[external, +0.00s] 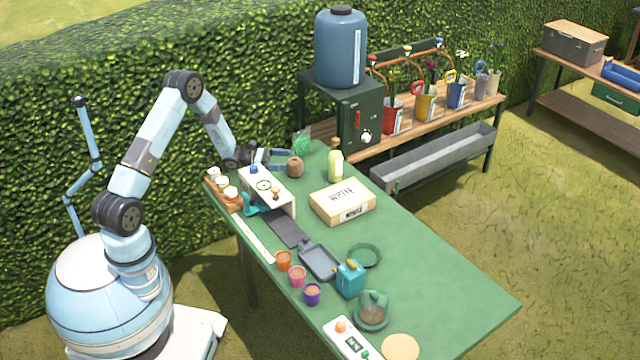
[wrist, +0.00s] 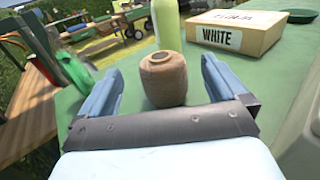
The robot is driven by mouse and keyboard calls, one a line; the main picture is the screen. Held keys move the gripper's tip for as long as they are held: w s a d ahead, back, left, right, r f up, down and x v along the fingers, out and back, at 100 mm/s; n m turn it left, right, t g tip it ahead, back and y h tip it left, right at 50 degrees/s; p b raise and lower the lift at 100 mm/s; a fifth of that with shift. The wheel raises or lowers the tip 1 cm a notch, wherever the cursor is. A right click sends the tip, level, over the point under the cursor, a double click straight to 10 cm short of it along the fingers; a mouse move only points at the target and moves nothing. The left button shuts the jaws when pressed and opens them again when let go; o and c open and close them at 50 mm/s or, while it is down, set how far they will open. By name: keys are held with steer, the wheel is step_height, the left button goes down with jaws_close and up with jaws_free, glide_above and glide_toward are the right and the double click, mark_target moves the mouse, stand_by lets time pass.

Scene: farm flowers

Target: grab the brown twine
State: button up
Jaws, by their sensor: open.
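The brown twine (external: 295,167) is a small upright spool near the far end of the green table. In the wrist view the twine (wrist: 163,79) stands between and just beyond the two blue fingers of my gripper (wrist: 160,88). There is a gap on each side of it. In the external view my gripper (external: 279,160) is low over the table, to the left of the twine, with its fingers pointing at it. The gripper is open and empty.
A pale green bottle (external: 335,163) stands just beyond the twine. A cardboard box (external: 342,201) marked WHITE lies to the right. A green bundle (external: 301,143) is behind the twine. A white box-like stand (external: 268,190) is close in front of my gripper.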

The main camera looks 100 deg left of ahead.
mark_target(291, 160)
steer(key=w, duration=0.4)
steer(key=shift+w+a, duration=0.15)
steer(key=shift+a, duration=0.05)
steer(key=shift+c, duration=0.4)
steer(key=c, duration=1.1)
